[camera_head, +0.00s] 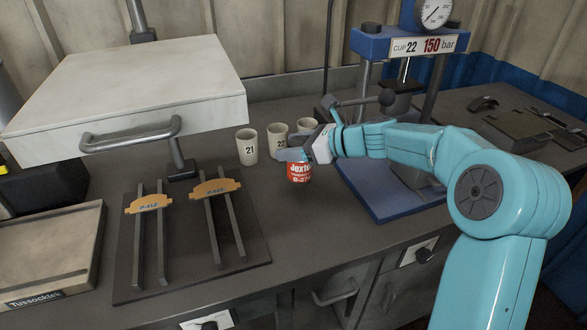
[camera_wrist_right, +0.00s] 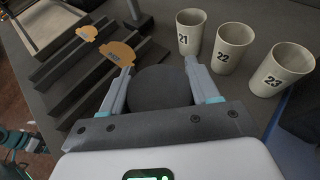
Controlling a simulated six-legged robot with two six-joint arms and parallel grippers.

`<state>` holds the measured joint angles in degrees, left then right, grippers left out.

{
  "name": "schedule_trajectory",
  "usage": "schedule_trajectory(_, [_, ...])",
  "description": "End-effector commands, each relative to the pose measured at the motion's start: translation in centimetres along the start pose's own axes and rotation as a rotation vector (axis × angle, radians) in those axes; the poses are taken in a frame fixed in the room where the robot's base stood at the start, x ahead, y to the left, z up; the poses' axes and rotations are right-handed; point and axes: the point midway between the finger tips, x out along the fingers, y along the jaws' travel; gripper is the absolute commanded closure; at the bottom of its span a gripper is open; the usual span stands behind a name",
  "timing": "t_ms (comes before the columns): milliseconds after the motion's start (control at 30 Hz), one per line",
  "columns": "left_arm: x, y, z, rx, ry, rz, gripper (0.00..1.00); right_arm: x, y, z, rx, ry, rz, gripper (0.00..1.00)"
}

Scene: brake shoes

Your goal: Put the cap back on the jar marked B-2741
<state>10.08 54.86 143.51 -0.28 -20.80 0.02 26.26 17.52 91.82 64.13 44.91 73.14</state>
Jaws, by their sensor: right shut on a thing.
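The red jar (camera_head: 299,172) with white lettering, partly readable as "B-27", stands upright on the dark bench. My right gripper (camera_head: 288,155) is directly over the jar's top and hides its rim. In the right wrist view my right gripper (camera_wrist_right: 163,92) has its two fingers on either side of a dark round cap (camera_wrist_right: 160,86), shut on it. The cap hides the jar there. I cannot tell whether the cap touches the jar's rim. My left gripper is not in view.
Cups 21 (camera_head: 247,145), 22 (camera_head: 277,139) and 23 (camera_head: 307,125) stand close behind the jar. A blue press (camera_head: 372,195) is at its right. A rack (camera_head: 190,273) with two orange brake shoes lies left, beside a raised white lid (camera_head: 135,90). Bare bench lies in front.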

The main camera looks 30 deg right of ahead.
Motion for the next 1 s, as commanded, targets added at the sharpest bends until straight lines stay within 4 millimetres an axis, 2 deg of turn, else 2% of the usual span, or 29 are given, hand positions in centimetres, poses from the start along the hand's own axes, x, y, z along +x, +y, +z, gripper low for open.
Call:
schedule_trajectory(233, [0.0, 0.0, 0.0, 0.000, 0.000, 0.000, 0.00, 0.0, 0.0, -0.1, 0.000, -0.001, 0.000, 1.00])
schedule_trajectory(500, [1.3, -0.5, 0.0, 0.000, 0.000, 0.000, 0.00, 1.8, 0.1, -4.3, 0.003, 0.001, 0.002, 1.00])
schedule_trajectory(600, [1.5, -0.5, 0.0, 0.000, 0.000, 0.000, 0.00, 2.1, 0.1, -5.1, 0.001, -0.001, 0.001, 1.00])
schedule_trajectory(1000, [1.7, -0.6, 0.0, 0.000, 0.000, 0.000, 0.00, 2.2, 0.1, -5.4, 0.000, -0.001, 0.000, 1.00])
